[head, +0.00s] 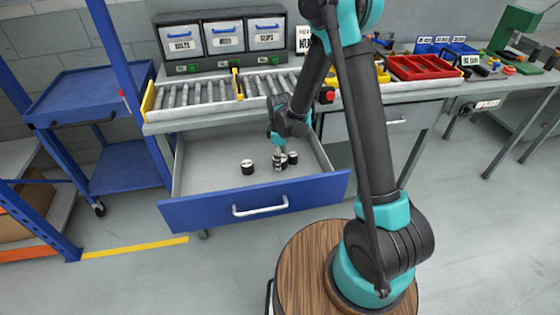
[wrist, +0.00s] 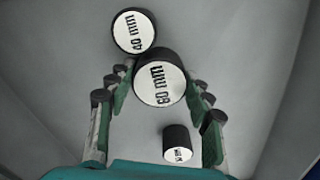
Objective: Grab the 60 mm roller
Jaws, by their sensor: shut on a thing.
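The 60 mm roller (wrist: 160,80) is a short black cylinder with a white, labelled end face. In the wrist view it sits between the two fingers of my gripper (wrist: 158,92), which is shut on it. A 40 mm roller (wrist: 134,32) is right beside it, seeming to touch it. A smaller-looking roller (wrist: 177,143) stands apart, nearer the palm; its label is too small to read. In the head view my gripper (head: 280,154) reaches down into the open drawer (head: 215,180) among the rollers, partly hiding the held one. Another roller (head: 247,167) stands clear to its left.
The drawer's blue front (head: 250,203) and its side walls surround the rollers. Above it is a bench with a roller conveyor (head: 190,94), a red tray (head: 420,68) and labelled bins (head: 183,38). The drawer floor to the left is clear.

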